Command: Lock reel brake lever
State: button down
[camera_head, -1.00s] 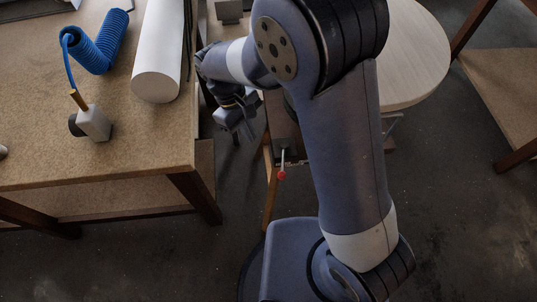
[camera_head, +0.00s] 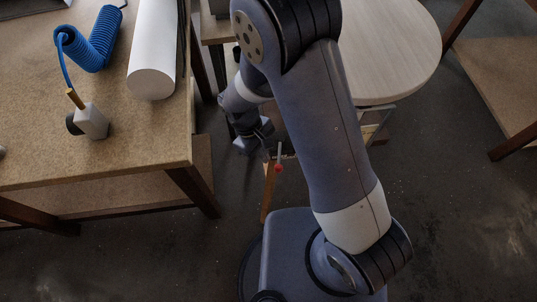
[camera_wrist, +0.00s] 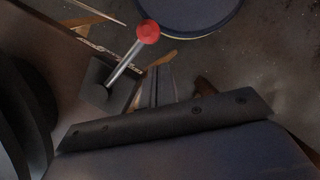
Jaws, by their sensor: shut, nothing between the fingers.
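The reel brake lever (camera_head: 279,155) is a thin metal rod with a red ball knob (camera_head: 278,168), standing out from the near end of the bench by the round pale top. In the wrist view the lever (camera_wrist: 124,63) rises at a slant from a dark block (camera_wrist: 100,82), with its red knob (camera_wrist: 148,31) at the upper end. My gripper (camera_head: 262,152) is shut and empty, just left of the lever in the head view. In the wrist view its fingers (camera_wrist: 155,85) show beside the rod; contact cannot be told. My arm hides part of the reel bench.
A wooden table (camera_head: 130,145) on the left bears a blue coiled hose (camera_head: 92,40), a white roll (camera_head: 155,55) and a small grey block fitting (camera_head: 92,121). A round pale top (camera_head: 390,50) lies behind my arm. Another table (camera_head: 500,85) stands at right. Floor between is clear.

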aim_at(277, 165)
jog(key=shift+s+d, duration=0.5)
jog(key=shift+d, duration=0.3)
jog(key=shift+s+d+n, duration=0.1)
jog(key=shift+d+n, duration=0.25)
jog(key=shift+n, duration=0.25)
jog(key=shift+s+d+f+n+t+b, duration=0.1)
jog(key=shift+d+n+t+b, duration=0.35)
jog(key=shift+n, duration=0.15)
jog(key=w+d+n+t+b, duration=0.1)
jog(key=d+n+t+b, duration=0.1)
jog(key=d+n, duration=0.4)
jog(key=shift+w+d+n+t, duration=0.3)
jog(key=shift+n+t, duration=0.25)
jog(key=shift+n, duration=1.05)
jog(key=shift+a, duration=0.2)
